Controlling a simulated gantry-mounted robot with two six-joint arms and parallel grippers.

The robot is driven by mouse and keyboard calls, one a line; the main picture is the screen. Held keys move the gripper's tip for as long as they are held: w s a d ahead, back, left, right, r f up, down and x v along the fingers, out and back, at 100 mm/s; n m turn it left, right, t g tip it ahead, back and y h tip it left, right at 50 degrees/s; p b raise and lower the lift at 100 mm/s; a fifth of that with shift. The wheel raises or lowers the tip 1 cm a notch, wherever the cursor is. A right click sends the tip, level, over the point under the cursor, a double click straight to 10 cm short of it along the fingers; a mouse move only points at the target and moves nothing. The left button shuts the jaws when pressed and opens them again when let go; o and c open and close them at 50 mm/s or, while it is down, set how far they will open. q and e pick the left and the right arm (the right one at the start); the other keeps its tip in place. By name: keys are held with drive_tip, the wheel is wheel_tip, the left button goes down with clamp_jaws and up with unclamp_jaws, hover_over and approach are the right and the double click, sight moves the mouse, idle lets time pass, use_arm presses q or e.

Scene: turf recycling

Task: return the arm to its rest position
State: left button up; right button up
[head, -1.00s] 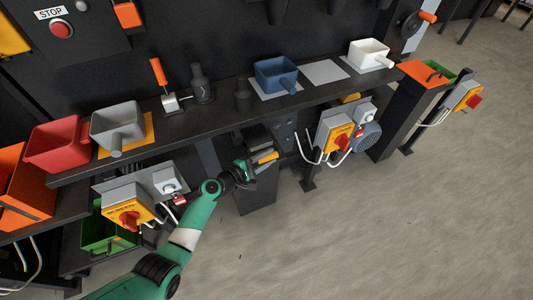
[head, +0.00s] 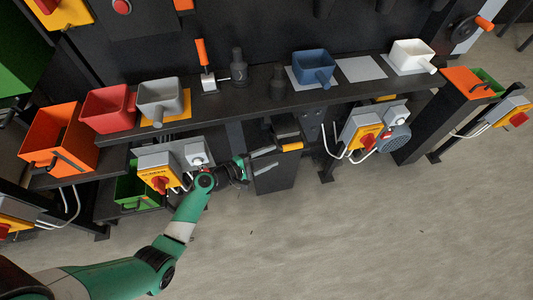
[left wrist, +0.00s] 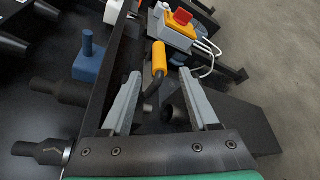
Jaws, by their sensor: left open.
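My left gripper (head: 277,157) is open and empty in the head view, just left of a yellow-orange handle (head: 292,147) on a dark bin (head: 276,180) under the shelf. The green arm reaches up to it from the lower left. In the left wrist view, the two grey fingers (left wrist: 160,76) are spread wide. The yellow handle (left wrist: 158,58) shows between and beyond their tips, apart from them. My right gripper is in neither view.
The dark shelf (head: 215,106) above carries red (head: 108,108), grey (head: 163,98), blue (head: 314,67) and white (head: 411,55) scoops. Yellow switch boxes (head: 160,174) (head: 362,132) hang below, either side of the gripper. Open floor (head: 350,230) lies in front.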

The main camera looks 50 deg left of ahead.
use_arm(q)
drive_tip(key=shift+v, duration=0.75)
